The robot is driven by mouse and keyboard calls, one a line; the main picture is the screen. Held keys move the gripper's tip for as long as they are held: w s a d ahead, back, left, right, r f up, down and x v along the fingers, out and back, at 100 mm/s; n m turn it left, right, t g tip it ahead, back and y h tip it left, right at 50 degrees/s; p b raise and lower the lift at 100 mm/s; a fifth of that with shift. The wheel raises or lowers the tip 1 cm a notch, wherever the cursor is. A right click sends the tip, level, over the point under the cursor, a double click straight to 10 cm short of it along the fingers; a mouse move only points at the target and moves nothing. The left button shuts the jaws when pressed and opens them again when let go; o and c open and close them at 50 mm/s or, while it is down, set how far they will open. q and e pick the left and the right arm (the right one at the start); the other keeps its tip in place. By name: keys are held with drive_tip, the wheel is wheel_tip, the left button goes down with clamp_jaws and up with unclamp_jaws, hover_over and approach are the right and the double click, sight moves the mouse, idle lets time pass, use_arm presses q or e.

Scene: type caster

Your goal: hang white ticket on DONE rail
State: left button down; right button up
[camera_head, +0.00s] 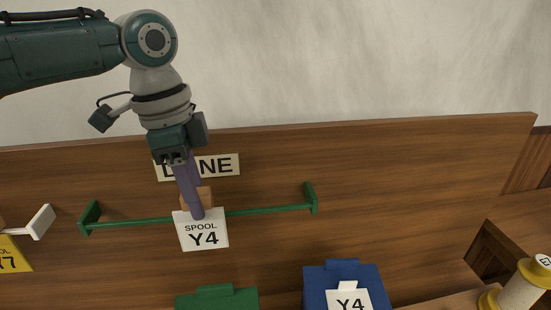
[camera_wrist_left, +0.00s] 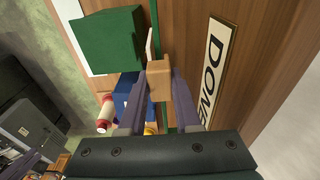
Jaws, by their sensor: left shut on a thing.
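The white ticket (camera_head: 204,238) reads "SPOOL Y4" and hangs upright at the green rail (camera_head: 265,209) below the DONE sign (camera_head: 222,166). My left gripper (camera_head: 198,212) comes down from above and is shut on the ticket's wooden block (camera_head: 205,193). In the left wrist view the block (camera_wrist_left: 158,82) sits between the fingers, with the ticket's thin white edge (camera_wrist_left: 149,46) beyond it and the green rail (camera_wrist_left: 154,14) running close by. I cannot tell whether the block rests on the rail or is just above it.
A yellow ticket (camera_head: 12,255) is by a white rail end (camera_head: 40,221) at the left. A green bin (camera_head: 218,298) and a blue bin (camera_head: 372,280) with a Y4 card (camera_head: 348,300) stand below. A yellow-ended spool (camera_head: 522,290) is at the right. The rail's right half is empty.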

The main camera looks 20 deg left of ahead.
use_arm(q)
drive_tip(key=shift+f+b, duration=0.5)
drive_tip(key=shift+f, duration=0.45)
drive_tip(key=c, duration=0.5)
unclamp_jaws()
wheel_tip(320, 180, up, 6)
drive_tip(key=p, duration=0.6)
drive_tip(key=shift+r+p, duration=0.1)
drive_tip(key=shift+p, duration=0.25)
